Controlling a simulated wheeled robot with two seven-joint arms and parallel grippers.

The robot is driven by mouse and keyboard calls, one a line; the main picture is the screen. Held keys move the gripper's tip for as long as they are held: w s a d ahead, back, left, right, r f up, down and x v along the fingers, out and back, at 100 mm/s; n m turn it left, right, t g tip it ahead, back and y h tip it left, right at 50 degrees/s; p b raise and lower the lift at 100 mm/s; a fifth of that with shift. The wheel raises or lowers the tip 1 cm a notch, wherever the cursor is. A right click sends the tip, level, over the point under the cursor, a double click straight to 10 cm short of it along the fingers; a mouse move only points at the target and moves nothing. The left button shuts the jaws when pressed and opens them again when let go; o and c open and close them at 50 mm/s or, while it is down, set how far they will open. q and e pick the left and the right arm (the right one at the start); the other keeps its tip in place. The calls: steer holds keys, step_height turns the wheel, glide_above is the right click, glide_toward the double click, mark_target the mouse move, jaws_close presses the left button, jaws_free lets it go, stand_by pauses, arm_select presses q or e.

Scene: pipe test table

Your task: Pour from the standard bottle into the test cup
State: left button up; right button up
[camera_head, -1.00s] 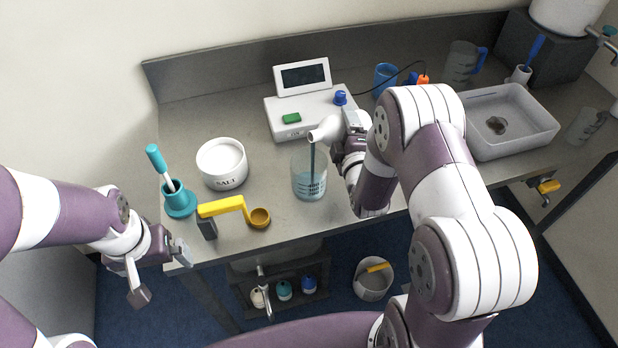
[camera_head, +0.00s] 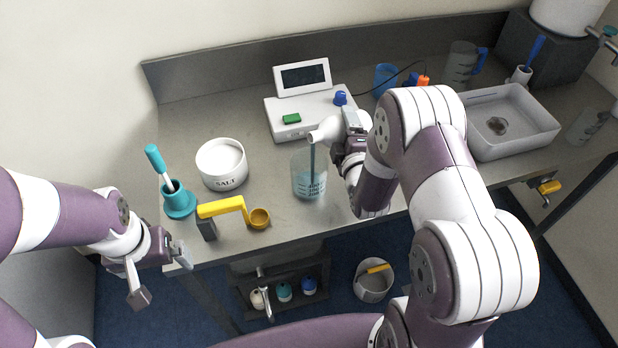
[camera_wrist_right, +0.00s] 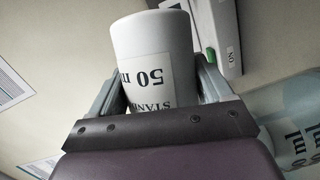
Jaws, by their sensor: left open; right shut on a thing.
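The white standard bottle (camera_head: 327,131) is held tilted, its mouth over the test cup. Its label, reading "STAN" and "50 m", shows in the right wrist view (camera_wrist_right: 155,62). My right gripper (camera_head: 350,132) is shut on it. A thin bluish stream falls from the bottle into the clear test cup (camera_head: 309,172), which stands on the table with blue liquid and markings. Part of a clear, marked vessel also shows at the right of the wrist view (camera_wrist_right: 292,115). My left gripper (camera_head: 162,272) is open and empty, off the table's front left corner.
A meter with a screen (camera_head: 302,77) stands behind the cup. A white basin (camera_head: 530,130) is at the right. A bucket (camera_head: 373,285) is on the floor.

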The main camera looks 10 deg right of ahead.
stand_by(0.5)
steer(key=shift+b, duration=0.35)
stand_by(0.3)
steer(key=shift+f, duration=0.1)
stand_by(0.8)
steer(key=shift+n+b, duration=0.3)
steer(key=shift+b, duration=0.15)
stand_by(0.4)
steer(key=shift+f+b, duration=0.15)
steer(key=shift+b, duration=0.2)
stand_by(0.6)
